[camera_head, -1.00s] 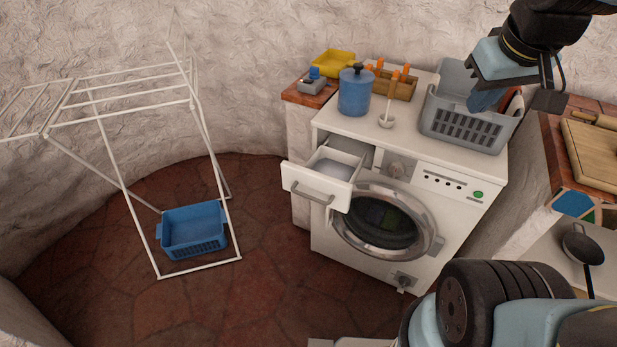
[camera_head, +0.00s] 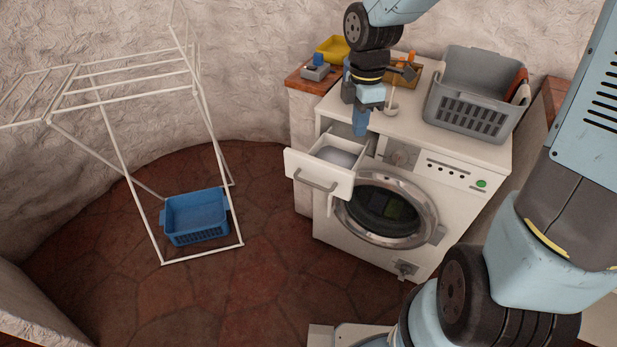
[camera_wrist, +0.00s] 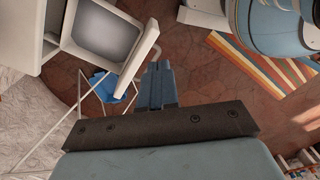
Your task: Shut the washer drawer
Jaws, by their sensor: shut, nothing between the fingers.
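The washer drawer (camera_head: 320,180) is pulled out of the upper left of the white washing machine (camera_head: 330,222), with a grey handle on its front. In the wrist view the open drawer (camera_wrist: 128,68) shows at the upper left, its handle near the finger tips. My gripper (camera_head: 361,128) is shut and empty. In the head view it points down at the drawer's right side, over the front edge of the machine top. In the wrist view my gripper (camera_wrist: 158,68) lies just beside the drawer front. I cannot tell whether it touches.
A white drying rack (camera_head: 125,165) with a blue basket (camera_head: 195,222) stands left. The floor before the drawer is clear. A striped rug (camera_wrist: 262,66) lies beyond.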

